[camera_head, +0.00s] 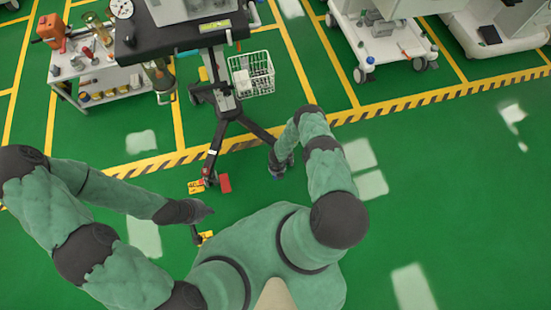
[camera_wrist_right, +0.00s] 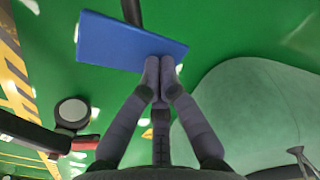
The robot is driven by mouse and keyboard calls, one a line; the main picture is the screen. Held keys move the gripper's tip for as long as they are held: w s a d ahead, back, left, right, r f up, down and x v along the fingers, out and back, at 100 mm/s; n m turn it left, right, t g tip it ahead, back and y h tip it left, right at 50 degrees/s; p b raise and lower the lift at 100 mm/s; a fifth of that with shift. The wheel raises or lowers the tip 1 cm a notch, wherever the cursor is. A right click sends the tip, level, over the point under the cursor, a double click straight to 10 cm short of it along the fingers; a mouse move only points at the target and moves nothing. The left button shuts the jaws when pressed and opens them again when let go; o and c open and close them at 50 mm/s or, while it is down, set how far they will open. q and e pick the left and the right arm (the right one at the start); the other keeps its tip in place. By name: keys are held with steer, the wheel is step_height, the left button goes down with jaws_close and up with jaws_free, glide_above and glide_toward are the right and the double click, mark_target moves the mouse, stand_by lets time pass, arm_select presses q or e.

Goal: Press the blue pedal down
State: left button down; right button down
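The blue pedal (camera_wrist_right: 130,42) is a flat blue plate in the right wrist view, on a dark bar above the green floor. My right gripper (camera_wrist_right: 160,72) has its two fingertips together, with nothing between them. The tips overlap the near edge of the pedal in the picture; I cannot tell whether they touch it.
A red pedal (camera_head: 224,183) and a yellow piece (camera_head: 195,187) lie by a leg of the dark wheeled cart (camera_head: 185,36). A caster (camera_wrist_right: 72,112) shows at left in the wrist view. A tool trolley (camera_head: 88,75) stands further back. Green floor (camera_head: 470,200) is open at right.

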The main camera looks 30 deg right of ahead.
step_height(320, 180, up, 7)
steer(key=p, duration=0.6)
stand_by(0.3)
steer(key=shift+r, duration=0.1)
stand_by(0.4)
steer(key=a+r+n+y, duration=0.1)
steer(key=a+r+n, duration=0.2)
steer(key=r+n, duration=0.65)
steer(key=a+r+n, duration=0.3)
steer(key=r+n, duration=0.4)
steer(key=n, duration=0.5)
steer(key=s+a+r+n+y, duration=0.1)
steer(key=s+a+r+n, duration=0.1)
steer(key=r+n, duration=0.4)
steer(key=s+a+r+n+y+p, duration=0.1)
steer(key=s+a+r+n, duration=0.2)
steer(key=s+r+n, duration=0.2)
steer(key=s+a+r+n+y, duration=0.1)
steer(key=s+a+r+n, duration=0.2)
steer(key=r+n, duration=0.5)
steer(key=shift+s+a+n, duration=0.25)
steer(key=shift+s+n, duration=0.35)
steer(key=shift+n, duration=0.35)
